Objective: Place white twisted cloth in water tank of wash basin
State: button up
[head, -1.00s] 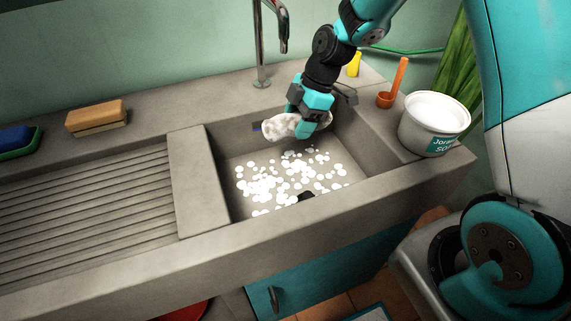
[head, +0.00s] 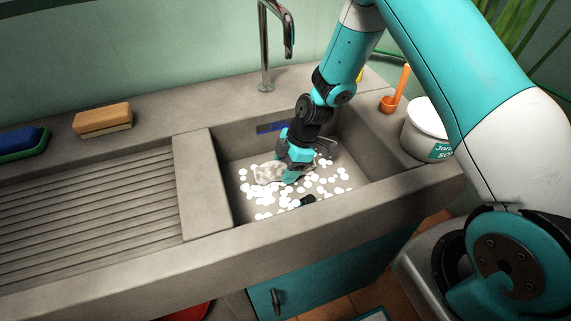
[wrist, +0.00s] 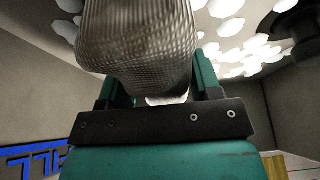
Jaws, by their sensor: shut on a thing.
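The white twisted cloth (head: 268,173) is low inside the water tank of the wash basin (head: 226,189), amid white foam spots in the head view. My gripper (head: 293,174) reaches down into the tank and is shut on the cloth. In the wrist view, the cloth (wrist: 140,40) fills the space between the fingers of my gripper (wrist: 155,85), with a woven texture. Whether the cloth touches the tank floor cannot be told.
A black drain piece (head: 308,200) lies on the tank floor. A metal tap (head: 264,50) stands behind the tank. A ribbed draining board (head: 90,200) is at left, with an orange-tan brush or sponge (head: 103,120) behind it. A white tub (head: 425,130) and orange scoop (head: 396,95) stand at right.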

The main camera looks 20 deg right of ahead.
jog(key=o, duration=1)
jog(key=shift+o, duration=0.2)
jog(key=v, duration=1.1)
jog(key=shift+d+r, duration=0.1)
jog(key=shift+r, duration=0.3)
jog(key=s+a+r+m, duration=0.45)
jog(key=s+r, duration=0.35)
jog(key=r, duration=0.4)
jog(key=s+a+r+m, duration=0.1)
jog(key=s+r+m, duration=0.2)
jog(key=s, duration=0.5)
jog(key=s+a+r+m, duration=0.2)
jog(key=s+r+m, duration=0.1)
jog(key=s, duration=0.5)
jog(key=shift+s+a+r, duration=0.15)
jog(key=shift+s+r, duration=0.2)
jog(key=shift+r, duration=0.2)
jog(key=shift+m, duration=0.25)
